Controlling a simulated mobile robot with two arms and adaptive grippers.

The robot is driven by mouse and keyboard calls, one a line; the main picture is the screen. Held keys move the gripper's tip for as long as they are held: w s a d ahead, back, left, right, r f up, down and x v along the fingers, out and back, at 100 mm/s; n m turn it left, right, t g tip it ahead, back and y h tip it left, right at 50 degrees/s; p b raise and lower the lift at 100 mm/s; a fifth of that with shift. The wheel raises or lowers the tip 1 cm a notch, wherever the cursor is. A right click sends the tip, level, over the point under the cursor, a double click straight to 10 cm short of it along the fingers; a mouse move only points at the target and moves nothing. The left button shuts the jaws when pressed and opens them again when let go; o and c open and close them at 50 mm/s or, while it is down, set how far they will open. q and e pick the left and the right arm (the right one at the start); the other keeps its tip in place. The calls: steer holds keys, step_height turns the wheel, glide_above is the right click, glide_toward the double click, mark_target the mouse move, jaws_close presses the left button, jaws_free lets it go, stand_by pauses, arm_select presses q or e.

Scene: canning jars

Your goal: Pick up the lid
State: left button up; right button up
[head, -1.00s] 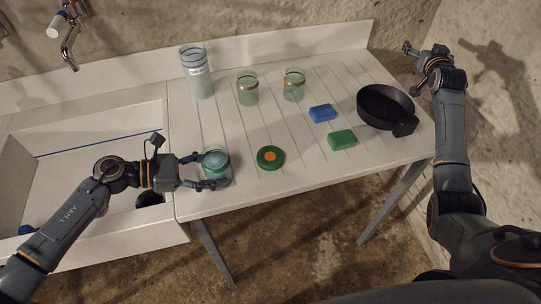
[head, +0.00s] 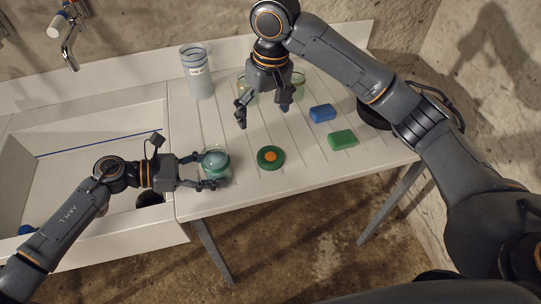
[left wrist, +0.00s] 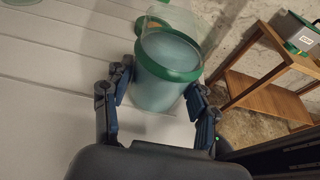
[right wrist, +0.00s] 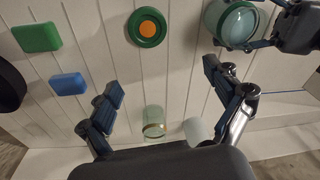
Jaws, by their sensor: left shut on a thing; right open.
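The lid (head: 270,157) is a green disc with an orange centre, lying flat on the white drainboard right of the held jar. It also shows at the top of the right wrist view (right wrist: 147,28). My left gripper (head: 205,171) is shut on a glass jar (head: 216,163) with a green band and pale contents; the jar shows closely in the left wrist view (left wrist: 165,70). My right gripper (head: 262,117) is open and empty, pointing down above the board, up and left of the lid in the head view.
Two glass jars stand behind my right gripper, partly hidden; one shows in the right wrist view (right wrist: 153,122). A tall labelled container (head: 197,75) stands at the back. A blue block (head: 322,113), a green block (head: 342,140) and a black pan (head: 371,113) lie to the right. The sink (head: 85,125) is left.

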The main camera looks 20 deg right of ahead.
steer(key=s+h, duration=0.1)
steer(key=s, duration=0.1)
glide_above(270, 156)
steer(key=shift+g, duration=0.4)
steer(key=f, duration=0.6)
steer(key=shift+s+a, duration=0.2)
steer(key=shift+s, duration=0.05)
steer(key=shift+w+d+f, duration=0.15)
steer(key=shift+f, duration=1.45)
steer(key=shift+w+d+f, duration=0.15)
steer(key=shift+f, duration=1.4)
steer(key=shift+c, duration=0.2)
steer(key=c, duration=0.9)
